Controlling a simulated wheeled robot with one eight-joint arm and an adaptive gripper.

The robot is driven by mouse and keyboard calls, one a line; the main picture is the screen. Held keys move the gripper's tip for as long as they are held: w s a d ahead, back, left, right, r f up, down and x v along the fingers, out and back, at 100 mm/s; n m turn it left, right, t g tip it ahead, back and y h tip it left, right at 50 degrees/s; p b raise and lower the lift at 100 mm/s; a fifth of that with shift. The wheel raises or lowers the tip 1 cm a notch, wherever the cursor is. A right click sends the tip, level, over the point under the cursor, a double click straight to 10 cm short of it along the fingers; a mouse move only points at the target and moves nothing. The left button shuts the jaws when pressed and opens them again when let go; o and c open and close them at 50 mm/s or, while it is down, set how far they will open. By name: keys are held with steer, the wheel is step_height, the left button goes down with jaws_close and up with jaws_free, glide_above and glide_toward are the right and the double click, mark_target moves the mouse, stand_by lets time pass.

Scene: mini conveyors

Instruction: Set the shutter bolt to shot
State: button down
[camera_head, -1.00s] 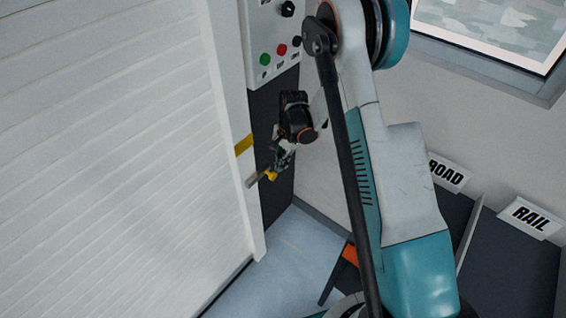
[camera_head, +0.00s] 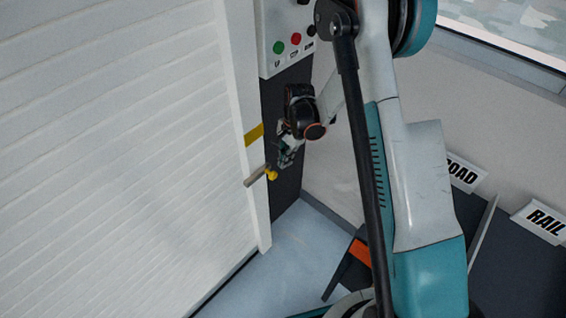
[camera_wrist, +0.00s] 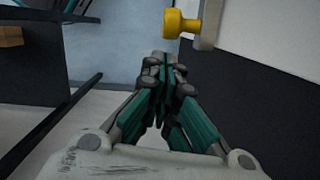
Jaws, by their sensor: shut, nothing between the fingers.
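The shutter bolt is a grey rod (camera_head: 256,176) with a yellow knob (camera_head: 271,174), lying across the white jamb beside the shutter (camera_head: 130,180). The rod's left end reaches about the jamb's edge by the slats; I cannot tell whether it enters anything. In the wrist view the yellow knob (camera_wrist: 180,23) and grey rod end show at the top, just beyond the fingertips. My gripper (camera_head: 284,161) is at the knob's upper right in the head view. Its fingers (camera_wrist: 165,62) are shut with nothing between them. They look apart from the knob; contact cannot be told.
A yellow band (camera_head: 254,134) marks the jamb above the bolt. A button panel (camera_head: 290,45) is above my gripper. At right are dark chutes with ROAD (camera_head: 464,173) and RAIL (camera_head: 541,220) signs. Blue-grey floor (camera_head: 285,245) lies below.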

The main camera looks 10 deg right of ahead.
steer(key=w+d+r+p, duration=0.1)
steer(key=d+r+p, duration=0.2)
steer(key=r, duration=0.7)
steer(key=shift+w+d+r, duration=0.15)
steer(key=shift+w+r, duration=0.15)
steer(key=shift+r, duration=0.05)
